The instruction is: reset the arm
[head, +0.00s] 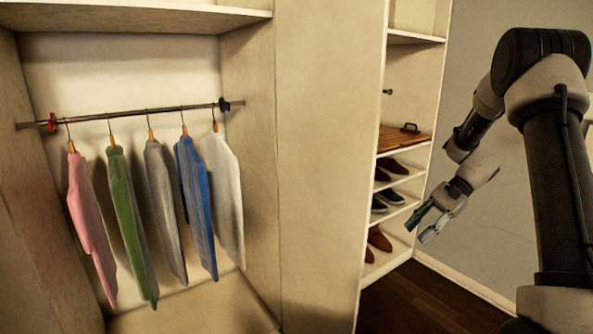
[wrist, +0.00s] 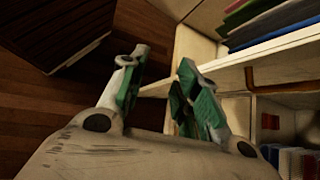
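My gripper (head: 427,222) hangs at the right in the head view, in front of the shoe shelves and pointing down and to the left. In the wrist view my gripper (wrist: 156,85) shows two fingers with green pads, spread apart with nothing between them. It is open and touches nothing that I can see. My arm is bent, with its upper part at the right edge of the head view.
A wardrobe rail (head: 140,112) holds several hanging shirts, including a pink shirt (head: 90,230) and a blue shirt (head: 196,205). Shoes (head: 380,240) stand on shelves behind my gripper. Dark wooden floor (head: 425,300) is clear below.

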